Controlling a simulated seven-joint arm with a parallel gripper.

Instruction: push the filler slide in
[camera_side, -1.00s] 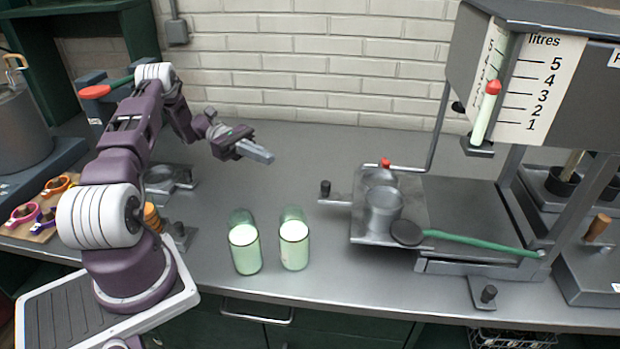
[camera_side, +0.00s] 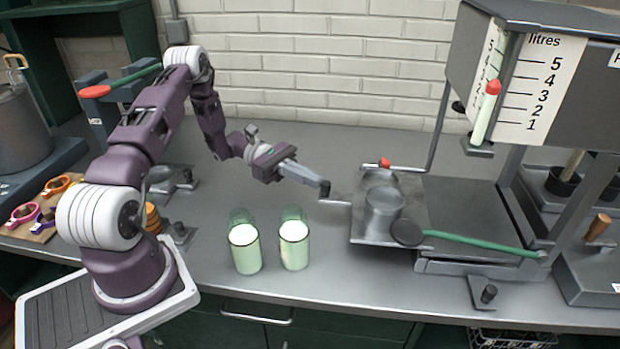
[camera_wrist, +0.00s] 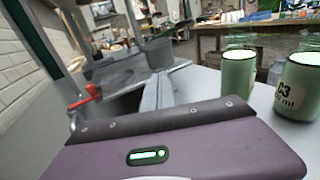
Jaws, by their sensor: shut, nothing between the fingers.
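The filler slide (camera_side: 362,232) is a grey metal plate with a black knob (camera_side: 324,188) on a short handle at its left end. It sticks out to the left of the filler machine (camera_side: 550,75). A metal cup (camera_side: 383,212) stands on it. My gripper (camera_side: 316,182) is shut and empty. Its fingertips are at the black knob, from the left; I cannot tell whether they touch. In the wrist view the shut fingers (camera_wrist: 158,92) point at the slide, and the knob is hidden.
Two jars of pale green liquid (camera_side: 245,250) (camera_side: 294,246) stand on the counter below my gripper. A red knob (camera_side: 385,163) is behind the cup.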

